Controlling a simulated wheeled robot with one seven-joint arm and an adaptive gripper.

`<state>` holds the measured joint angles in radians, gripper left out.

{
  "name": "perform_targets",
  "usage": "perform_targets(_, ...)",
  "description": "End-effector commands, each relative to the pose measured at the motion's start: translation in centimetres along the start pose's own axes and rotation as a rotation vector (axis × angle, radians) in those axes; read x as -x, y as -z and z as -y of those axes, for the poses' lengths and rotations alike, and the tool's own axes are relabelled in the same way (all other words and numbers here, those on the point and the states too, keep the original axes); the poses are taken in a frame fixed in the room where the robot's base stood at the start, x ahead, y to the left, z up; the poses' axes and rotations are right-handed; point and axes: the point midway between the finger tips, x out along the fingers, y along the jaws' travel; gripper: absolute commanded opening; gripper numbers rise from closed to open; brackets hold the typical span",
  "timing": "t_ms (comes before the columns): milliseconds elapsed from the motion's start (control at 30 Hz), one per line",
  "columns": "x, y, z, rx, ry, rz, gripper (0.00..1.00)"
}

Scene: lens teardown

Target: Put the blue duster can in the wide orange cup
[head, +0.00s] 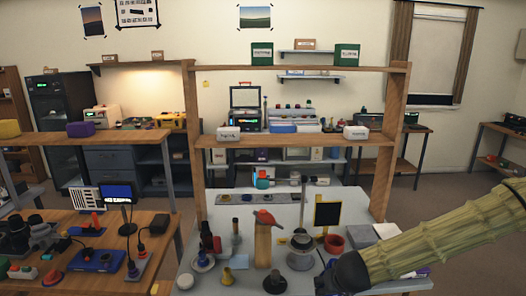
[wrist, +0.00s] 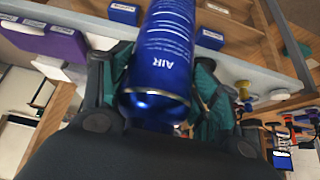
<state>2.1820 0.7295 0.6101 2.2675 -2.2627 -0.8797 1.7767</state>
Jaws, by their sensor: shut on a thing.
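The blue duster can (wrist: 162,55), with white lettering reading AIR, is between the fingers of my gripper (wrist: 158,88) in the wrist view. The dark and teal fingers are shut on its sides, and its rounded metallic end faces the camera. The can's far end is cut off by the frame's top. In the head view my arm reaches in from the right, and I cannot make out the can there. A wide red-orange cup (head: 333,243) stands on the grey table, beyond the dark end of my arm. The cup looks open at the top.
A red-headed wooden post (head: 264,240), a dark upright panel (head: 327,215) and a grey box (head: 386,231) stand near the cup. Several small parts crowd the grey table. A wooden shelf frame (head: 300,142) rises behind. A wooden bench (head: 60,275) is at left.

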Motion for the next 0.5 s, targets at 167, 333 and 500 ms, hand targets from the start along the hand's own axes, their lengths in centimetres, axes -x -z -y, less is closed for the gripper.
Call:
perform_targets(167,-2.6,-2.2,1.4,0.000,0.000,0.001,0.04)
perform_targets(333,-3.5,-3.1,1.9,-0.003,-0.001,-0.001,0.04)
perform_targets(500,-3.7,-3.4,2.0,-0.003,-0.002,-0.001,0.04)
